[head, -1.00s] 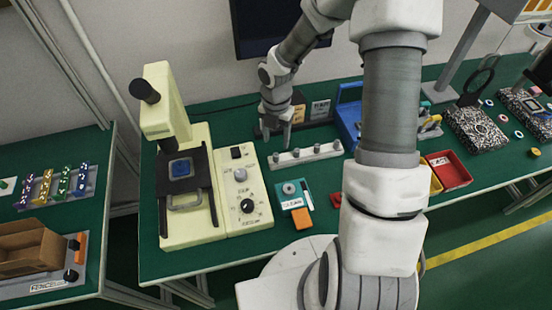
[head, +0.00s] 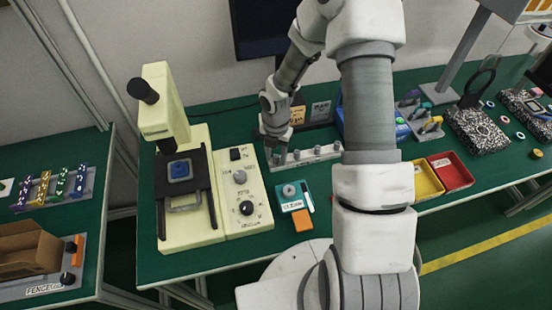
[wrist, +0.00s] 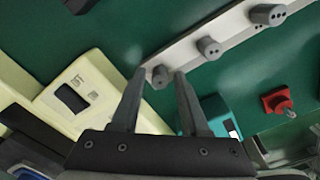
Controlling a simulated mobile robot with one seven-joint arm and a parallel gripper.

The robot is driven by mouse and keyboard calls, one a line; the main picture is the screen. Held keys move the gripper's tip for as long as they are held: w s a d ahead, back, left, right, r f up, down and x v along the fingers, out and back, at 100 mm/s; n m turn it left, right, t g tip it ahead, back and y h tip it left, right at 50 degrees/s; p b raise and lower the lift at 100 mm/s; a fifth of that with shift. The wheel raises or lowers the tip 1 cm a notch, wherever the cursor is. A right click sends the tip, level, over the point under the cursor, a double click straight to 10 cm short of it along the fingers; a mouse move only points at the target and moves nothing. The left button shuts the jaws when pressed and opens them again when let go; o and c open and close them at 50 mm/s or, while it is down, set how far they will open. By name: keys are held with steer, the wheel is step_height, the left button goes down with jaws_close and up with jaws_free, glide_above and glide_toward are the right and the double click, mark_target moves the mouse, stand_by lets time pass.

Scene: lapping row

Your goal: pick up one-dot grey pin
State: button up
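A pale rail (head: 308,158) holding a row of grey pins lies on the green bench; it also crosses the wrist view (wrist: 235,32). The end grey pin (wrist: 161,76) stands upright in the rail, between my fingertips; its dot marking is too small to read surely. A neighbouring grey pin (wrist: 208,47) stands further along, and another grey pin (wrist: 268,14) beyond it shows several dark dots. My gripper (wrist: 160,74) is open, one finger on each side of the end pin, with no clear contact. In the head view my gripper (head: 275,156) covers the rail's left end.
A cream machine (head: 240,190) stands left of the rail. A teal block (head: 293,195) and an orange block (head: 302,220) lie in front. A red holder (wrist: 279,102) sits near the rail. Yellow (head: 427,182) and red bins (head: 450,170) stand right.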

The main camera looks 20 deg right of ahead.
jaws_close()
